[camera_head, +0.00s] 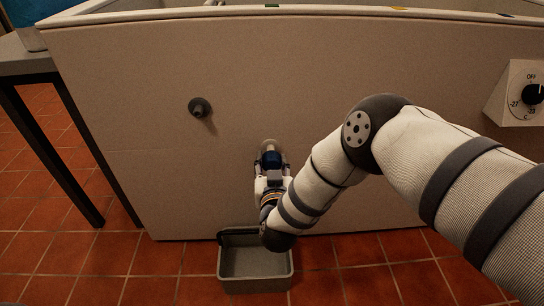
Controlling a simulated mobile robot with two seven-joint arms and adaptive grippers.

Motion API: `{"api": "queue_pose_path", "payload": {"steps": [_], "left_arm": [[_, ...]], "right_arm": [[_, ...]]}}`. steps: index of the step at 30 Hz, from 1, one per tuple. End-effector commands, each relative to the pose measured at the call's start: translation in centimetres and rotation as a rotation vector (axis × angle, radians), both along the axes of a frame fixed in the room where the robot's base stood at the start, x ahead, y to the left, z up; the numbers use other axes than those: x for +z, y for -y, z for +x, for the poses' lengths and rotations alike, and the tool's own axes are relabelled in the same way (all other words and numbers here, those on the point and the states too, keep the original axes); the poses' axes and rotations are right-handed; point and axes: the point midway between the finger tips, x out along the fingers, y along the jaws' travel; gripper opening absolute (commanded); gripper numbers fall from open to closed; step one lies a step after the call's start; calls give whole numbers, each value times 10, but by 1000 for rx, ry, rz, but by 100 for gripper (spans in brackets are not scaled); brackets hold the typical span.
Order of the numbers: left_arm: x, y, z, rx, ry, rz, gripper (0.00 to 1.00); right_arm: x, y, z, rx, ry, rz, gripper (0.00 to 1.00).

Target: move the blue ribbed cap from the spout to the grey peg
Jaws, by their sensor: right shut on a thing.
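The blue ribbed cap (270,159) is at the round spout fitting (268,145) on the front of the pale chest. My right gripper (271,170) is shut on the cap from below and in front, and partly hides it. Whether the cap is still seated on the spout or slightly off it, I cannot tell. The grey peg (199,107) sticks out of the chest front, up and left of the cap, and is bare. My left gripper is not in view.
A grey tub (255,262) stands on the tiled floor below the spout. A dial box (520,93) is on the chest at the right. A dark-legged table (25,62) stands at the left. The panel between spout and peg is clear.

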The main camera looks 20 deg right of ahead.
Motion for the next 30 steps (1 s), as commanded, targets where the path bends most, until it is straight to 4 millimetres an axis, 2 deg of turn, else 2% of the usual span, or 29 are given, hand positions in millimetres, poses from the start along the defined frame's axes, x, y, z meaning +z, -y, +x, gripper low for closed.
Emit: {"api": "queue_pose_path", "payload": {"steps": [14, 24, 30], "left_arm": [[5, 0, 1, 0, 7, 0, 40], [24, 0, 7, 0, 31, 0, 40], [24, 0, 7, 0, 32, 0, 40]], "right_arm": [[1, -2, -7, 0, 1, -1, 5], [3, -11, -39, 1, 1, -1, 5], [1, -12, -44, -1, 2, -1, 5]]}}
